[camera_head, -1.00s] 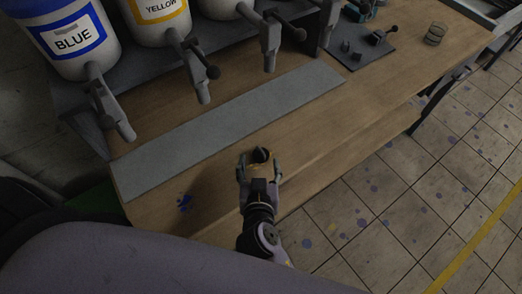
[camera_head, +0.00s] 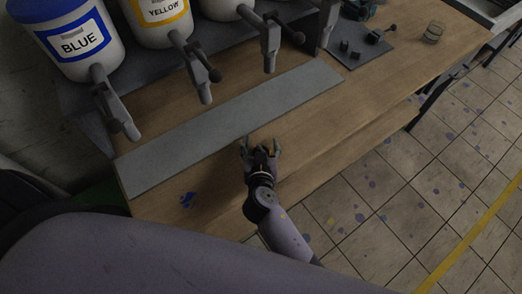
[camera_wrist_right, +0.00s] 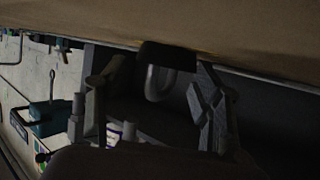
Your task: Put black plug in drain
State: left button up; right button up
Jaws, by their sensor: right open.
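The black plug (camera_wrist_right: 168,54) shows in the right wrist view at the edge of the brown bench top, with a grey ring or loop (camera_wrist_right: 158,82) hanging from it. My right gripper (camera_head: 261,147) is open over the front part of the wooden bench in the head view. In the wrist view its fingers (camera_wrist_right: 158,105) stand on either side of the plug and loop, with visible gaps. In the head view the plug cannot be clearly told from the gripper. No drain can be made out. My left gripper is not in view.
The wooden bench (camera_head: 330,130) carries a long grey strip (camera_head: 235,125). Blue (camera_head: 80,40) and yellow (camera_head: 160,20) paint containers with taps stand behind it. A dark plate (camera_head: 368,52) and a glass jar (camera_head: 433,32) lie toward the right. Tiled floor (camera_head: 400,195) is at the right.

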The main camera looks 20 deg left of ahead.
jog(key=shift+c, duration=0.2)
jog(key=shift+s, duration=0.1)
grip_shut()
dwell(0.5)
jog(key=shift+f, duration=0.1)
